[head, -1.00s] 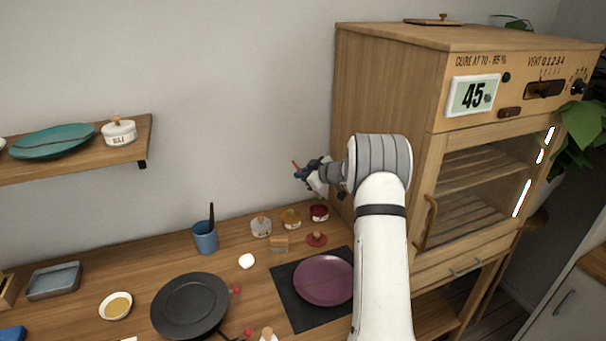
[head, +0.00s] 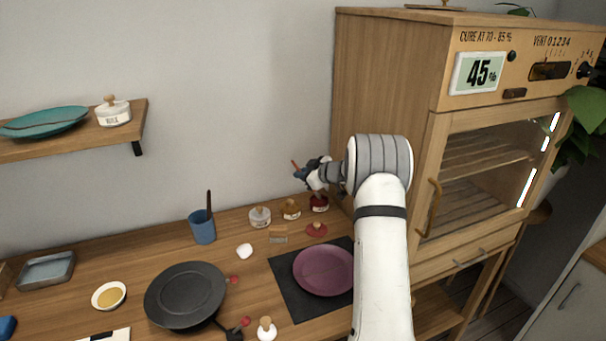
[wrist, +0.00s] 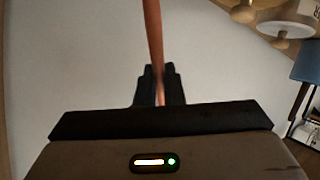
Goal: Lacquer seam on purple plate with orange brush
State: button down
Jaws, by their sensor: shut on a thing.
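The purple plate (head: 323,285) lies flat on a dark mat (head: 285,300) on the wooden table. I cannot make out a seam on it. My gripper (head: 303,174) is up in the air behind the plate, above the red jar (head: 319,204), and is shut on the orange brush (head: 295,165). In the wrist view the brush's orange handle (wrist: 153,40) stands up between the fingers (wrist: 158,88). The brush tip is hidden. The red jar appears open, and a red lid (head: 316,231) lies in front of it.
An amber jar (head: 291,210) and a white jar (head: 259,218) stand left of the red jar. A wooden cabinet (head: 385,110) rises close on the right.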

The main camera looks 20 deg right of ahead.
jog(key=shift+f, duration=0.55)
dwell(0.9)
jog(key=shift+r, duration=0.15)
notch_tip(320, 180, up, 7)
jog(key=p, duration=0.7)
dwell(0.7)
